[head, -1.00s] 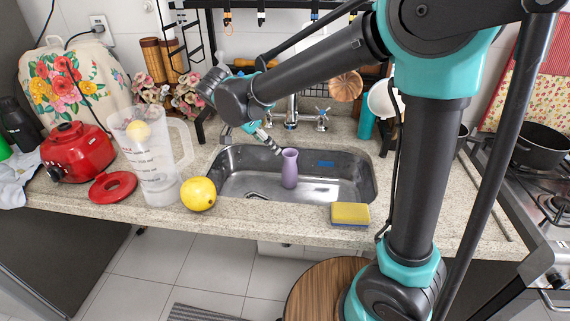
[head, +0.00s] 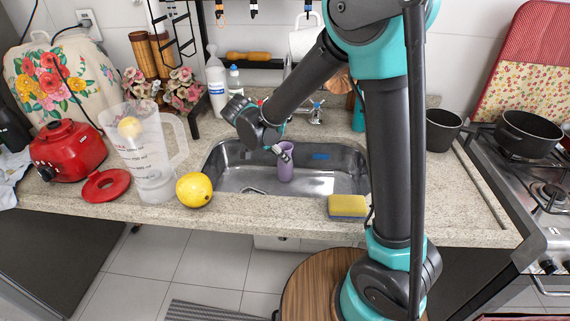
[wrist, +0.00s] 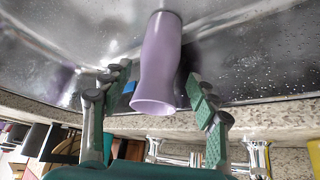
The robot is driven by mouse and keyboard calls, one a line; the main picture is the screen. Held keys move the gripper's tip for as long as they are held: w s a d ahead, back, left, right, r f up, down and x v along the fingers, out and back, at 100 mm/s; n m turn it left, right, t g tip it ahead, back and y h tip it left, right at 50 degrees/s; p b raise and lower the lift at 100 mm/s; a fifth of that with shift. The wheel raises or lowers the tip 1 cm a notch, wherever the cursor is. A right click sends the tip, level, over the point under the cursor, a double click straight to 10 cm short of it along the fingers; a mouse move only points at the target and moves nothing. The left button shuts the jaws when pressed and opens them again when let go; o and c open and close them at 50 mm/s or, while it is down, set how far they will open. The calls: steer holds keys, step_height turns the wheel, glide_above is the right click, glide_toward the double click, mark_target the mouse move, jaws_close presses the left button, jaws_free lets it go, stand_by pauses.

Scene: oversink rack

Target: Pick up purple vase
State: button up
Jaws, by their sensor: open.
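The purple vase (head: 286,165) stands upright in the steel sink (head: 225,180). In the wrist view the vase (wrist: 158,70) shows between the two fingers, its open mouth facing toward the camera side. My gripper (wrist: 158,100) is open, with one green-padded finger on each side of the vase and a visible gap to each. In the head view my gripper (head: 284,151) is at the top of the vase, partly in front of its rim.
A clear jug (head: 155,165) and red blender base (head: 67,150) stand left. The faucet (head: 315,113) and white bottle (head: 216,85) are behind the sink.

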mark_target(284, 172)
steer(key=x, duration=0.5)
steer(key=shift+d, duration=0.1)
steer(key=shift+r, duration=0.1)
steer(key=shift+c, duration=0.4)
steer(key=c, duration=1.2)
